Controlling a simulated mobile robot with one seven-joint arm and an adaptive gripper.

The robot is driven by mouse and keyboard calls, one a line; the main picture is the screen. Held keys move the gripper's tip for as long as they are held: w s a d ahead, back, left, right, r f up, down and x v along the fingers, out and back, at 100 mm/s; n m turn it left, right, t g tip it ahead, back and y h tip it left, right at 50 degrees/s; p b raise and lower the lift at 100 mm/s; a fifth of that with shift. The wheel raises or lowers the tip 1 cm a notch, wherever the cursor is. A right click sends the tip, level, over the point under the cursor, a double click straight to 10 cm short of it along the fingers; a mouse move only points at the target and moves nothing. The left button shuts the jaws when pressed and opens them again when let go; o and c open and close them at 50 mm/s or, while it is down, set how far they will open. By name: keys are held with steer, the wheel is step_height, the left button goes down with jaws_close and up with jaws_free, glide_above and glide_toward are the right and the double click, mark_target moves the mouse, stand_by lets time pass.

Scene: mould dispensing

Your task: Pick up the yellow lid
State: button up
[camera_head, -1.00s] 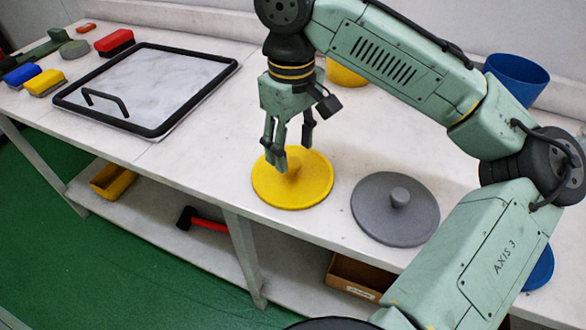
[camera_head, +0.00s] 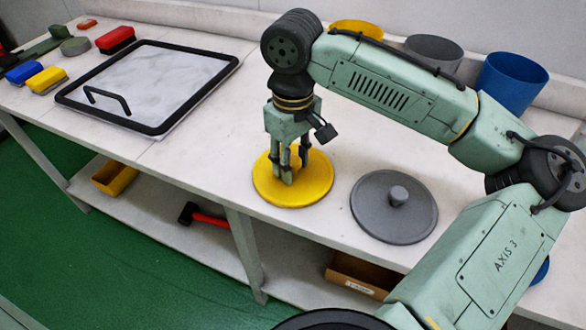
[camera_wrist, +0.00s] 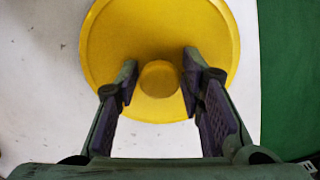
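The yellow lid (camera_head: 316,184) lies flat on the white bench, near its front edge. In the wrist view the lid (camera_wrist: 110,40) fills the top middle, with its round knob (camera_wrist: 158,79) facing the camera. My gripper (camera_head: 288,177) points down over the middle of the lid and hides the knob in the head view. In the wrist view my gripper (camera_wrist: 160,77) is open, with one finger on each side of the knob. A narrow gap shows between the knob and each finger.
A grey lid (camera_head: 375,218) lies just right of the yellow lid. Yellow (camera_head: 356,27), grey (camera_head: 434,53) and blue (camera_head: 512,83) pots stand at the back. A black-framed tray (camera_head: 205,92) is on the left, with brushes beyond it. The bench between tray and yellow lid is clear.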

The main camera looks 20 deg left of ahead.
jaws_close()
steer(key=shift+r, duration=0.15)
